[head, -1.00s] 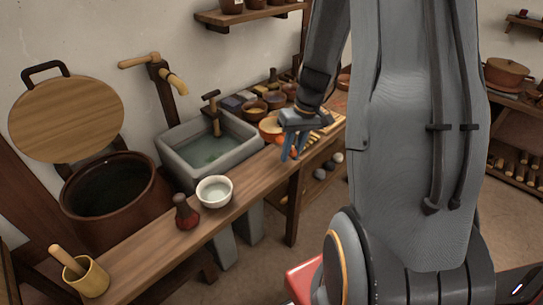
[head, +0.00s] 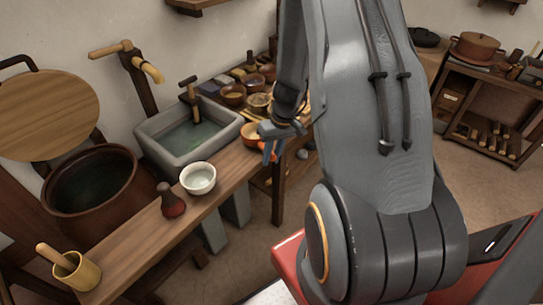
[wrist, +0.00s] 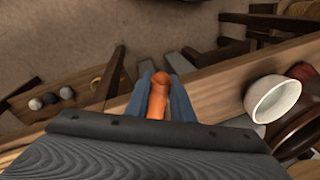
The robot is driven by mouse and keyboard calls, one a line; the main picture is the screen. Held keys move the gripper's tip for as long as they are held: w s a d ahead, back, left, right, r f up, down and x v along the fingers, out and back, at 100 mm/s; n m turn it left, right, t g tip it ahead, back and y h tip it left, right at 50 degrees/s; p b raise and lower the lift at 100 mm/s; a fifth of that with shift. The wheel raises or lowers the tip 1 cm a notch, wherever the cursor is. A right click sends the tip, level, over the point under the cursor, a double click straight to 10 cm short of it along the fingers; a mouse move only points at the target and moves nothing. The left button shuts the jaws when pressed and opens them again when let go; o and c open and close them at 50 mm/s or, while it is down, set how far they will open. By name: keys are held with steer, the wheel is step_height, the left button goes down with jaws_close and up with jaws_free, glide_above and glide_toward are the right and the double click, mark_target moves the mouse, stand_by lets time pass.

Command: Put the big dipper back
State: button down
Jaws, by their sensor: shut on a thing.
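My gripper (head: 271,150) is shut on an orange-brown handle, which I take to be the big dipper's (wrist: 157,97). The rounded handle end shows between the two blue fingers in the wrist view. An orange bowl (head: 250,133) shows just left of the gripper in the head view; I cannot tell whether it joins the handle. The gripper is over the far part of the wooden bench (head: 137,240), right of the stone basin (head: 151,138). My palm hides the rest of the held thing in the wrist view.
A white bowl (head: 198,179) and a dark red bottle-shaped thing (head: 172,203) stand on the bench. A yellow cup (head: 80,274) with a wooden handle stands at its near end. A large dark pot (head: 92,195) is behind. Small bowls (head: 233,94) crowd the far end. Bare bench lies between cup and bottle.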

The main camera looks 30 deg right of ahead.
steer(key=shift+f, duration=0.15)
steer(key=c, duration=1.5)
jaws_free()
steer(key=shift+c, duration=0.2)
steer(key=shift+r, duration=0.2)
steer(key=w+b+v, duration=0.1)
steer(key=v, duration=1.1)
steer(key=s+a+r+h, duration=0.1)
steer(key=s+a+r, duration=0.2)
steer(key=s+a, duration=0.3)
steer(key=s+a+r+h, duration=0.1)
steer(key=s+a+r, duration=0.3)
steer(key=a, duration=0.7)
steer(key=shift+s+n, duration=0.4)
steer(key=shift+s, duration=0.5)
steer(key=shift+a, duration=0.1)
